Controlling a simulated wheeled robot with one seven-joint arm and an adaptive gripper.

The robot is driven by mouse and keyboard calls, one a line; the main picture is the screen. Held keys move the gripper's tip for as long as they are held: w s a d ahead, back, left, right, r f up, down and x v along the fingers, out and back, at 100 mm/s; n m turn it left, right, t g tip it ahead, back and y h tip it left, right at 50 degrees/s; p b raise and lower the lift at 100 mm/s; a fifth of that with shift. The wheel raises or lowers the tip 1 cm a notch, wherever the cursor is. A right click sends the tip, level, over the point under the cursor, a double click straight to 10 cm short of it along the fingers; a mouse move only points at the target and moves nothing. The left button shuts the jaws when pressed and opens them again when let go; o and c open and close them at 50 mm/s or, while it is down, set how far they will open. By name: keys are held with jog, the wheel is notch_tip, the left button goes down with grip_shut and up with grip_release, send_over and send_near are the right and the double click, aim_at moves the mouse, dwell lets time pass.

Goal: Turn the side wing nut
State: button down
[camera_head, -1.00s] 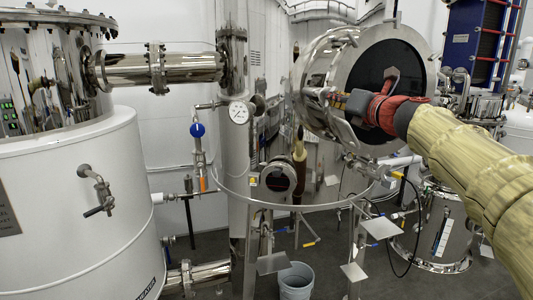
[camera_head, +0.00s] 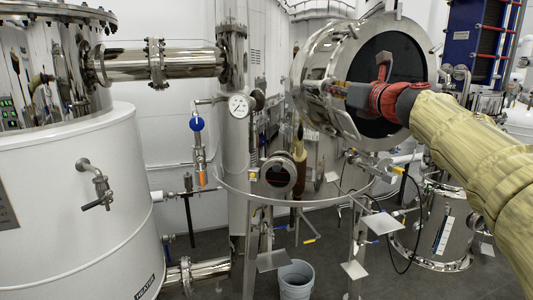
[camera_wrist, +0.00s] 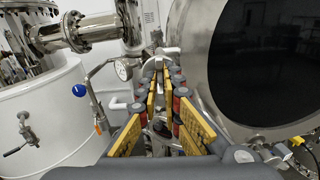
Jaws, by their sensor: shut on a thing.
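My gripper (camera_head: 335,88) reaches in from the right and is at the left side of the large steel tank with the round dark window. In the wrist view its yellow-padded fingers (camera_wrist: 160,72) come together at the tips beside the tank's rim. They are shut on the side wing nut (camera_wrist: 159,63), a small metal piece that is mostly hidden between the fingertips. In the head view the fingers and my wrist cover the wing nut.
The tank's dark round window (camera_head: 392,62) is close to the right of my gripper. A pressure gauge (camera_head: 239,105) and a blue-handled valve (camera_head: 197,124) are on the pipework to the left. A white heater tank (camera_head: 75,215) stands at far left.

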jog(key=shift+f+n, duration=0.15)
jog(key=shift+n, duration=0.15)
jog(key=shift+n+b, duration=0.8)
jog(key=shift+n, duration=0.4)
jog(key=shift+n+b, duration=0.45)
jog(key=shift+n, duration=0.25)
jog(key=c, duration=2)
grip_release()
jog(key=shift+o, duration=0.5)
